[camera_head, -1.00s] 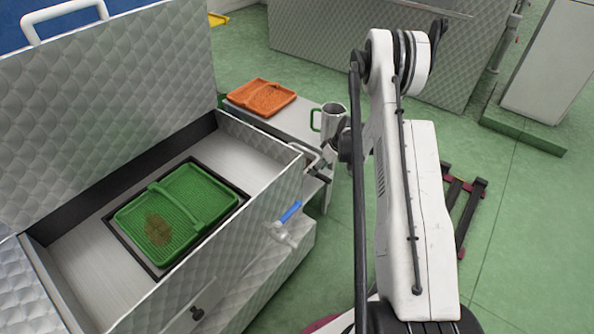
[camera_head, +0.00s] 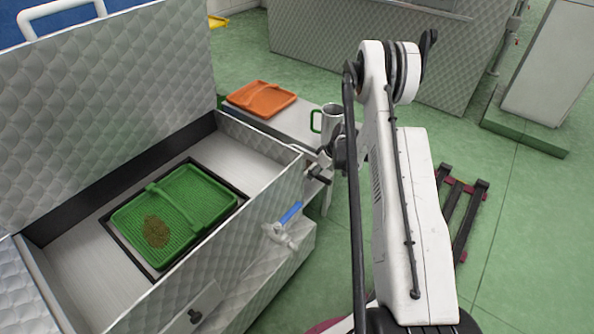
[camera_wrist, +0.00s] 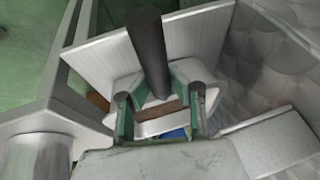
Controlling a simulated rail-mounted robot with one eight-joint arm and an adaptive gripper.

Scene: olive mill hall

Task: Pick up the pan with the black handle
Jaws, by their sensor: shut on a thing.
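My gripper (camera_wrist: 160,95) is shut on a dark rod-like handle (camera_wrist: 148,45), which stands out between its fingers in the wrist view. The handle looks like the pan's black handle. A pale metal piece beside the fingers may be part of the pan, but its full shape is hidden. In the head view my gripper (camera_head: 328,163) is at the near edge of the side table, by the machine's corner. A short dark piece (camera_head: 318,178) shows just below it. I cannot make out the pan's body there.
A steel jug with a green handle (camera_head: 331,118) stands close behind my gripper on the side table (camera_head: 290,125), with an orange tray (camera_head: 261,98). The quilted metal machine (camera_head: 250,240) is at left, holding a green tray (camera_head: 185,170). A blue-handled tap (camera_head: 290,212) sticks out from its front.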

